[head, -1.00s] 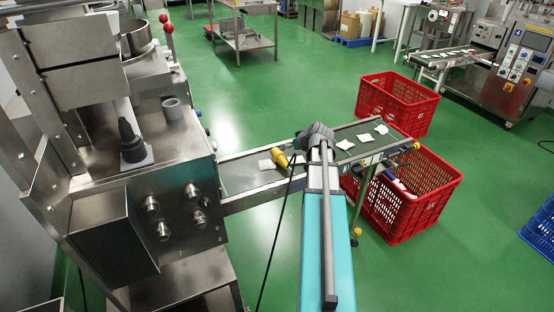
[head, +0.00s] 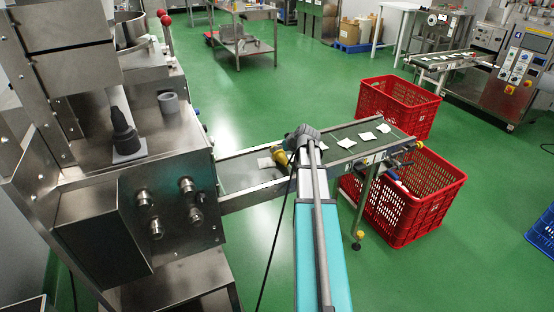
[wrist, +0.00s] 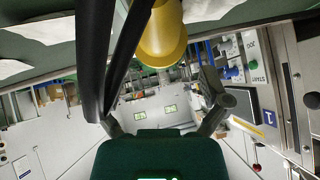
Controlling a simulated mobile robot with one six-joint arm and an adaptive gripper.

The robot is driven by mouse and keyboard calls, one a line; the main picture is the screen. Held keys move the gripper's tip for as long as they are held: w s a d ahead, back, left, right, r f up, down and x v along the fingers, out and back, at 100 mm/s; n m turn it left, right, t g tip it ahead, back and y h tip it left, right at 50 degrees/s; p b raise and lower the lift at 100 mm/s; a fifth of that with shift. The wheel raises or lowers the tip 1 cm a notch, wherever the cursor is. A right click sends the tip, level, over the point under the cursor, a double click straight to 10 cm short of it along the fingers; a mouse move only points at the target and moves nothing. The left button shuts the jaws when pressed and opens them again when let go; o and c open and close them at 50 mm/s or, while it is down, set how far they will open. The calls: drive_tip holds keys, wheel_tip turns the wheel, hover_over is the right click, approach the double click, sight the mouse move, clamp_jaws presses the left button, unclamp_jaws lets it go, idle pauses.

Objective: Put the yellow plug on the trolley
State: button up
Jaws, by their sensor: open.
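The yellow plug (head: 279,156) lies on the conveyor belt, just left of my gripper (head: 302,140) in the head view. A black cable hangs from it past the belt's near edge. In the wrist view the plug (wrist: 163,38) fills the top middle, with black cable strands to its left. My gripper (wrist: 165,85) is open there, its fingers spread below the plug and not closed on it; the left finger is partly behind the cable. A steel trolley-like table (head: 254,46) with a lower shelf stands at the back; I cannot tell if it is the trolley.
The conveyor (head: 236,180) carries several white teabags. Red crates (head: 397,105) stand behind and below its right end. The steel packing machine (head: 165,150) stands at left. Green floor (head: 300,70) is open between the conveyor and the back table.

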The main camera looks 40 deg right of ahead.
sight(281, 150)
drive_tip(key=shift+f, duration=0.1)
idle(0.3)
drive_tip(key=b+x, duration=0.2)
drive_tip(key=x, duration=0.1)
drive_tip(key=shift+b+x, duration=0.8)
drive_tip(key=shift+x, duration=0.25)
drive_tip(key=c, duration=1.3)
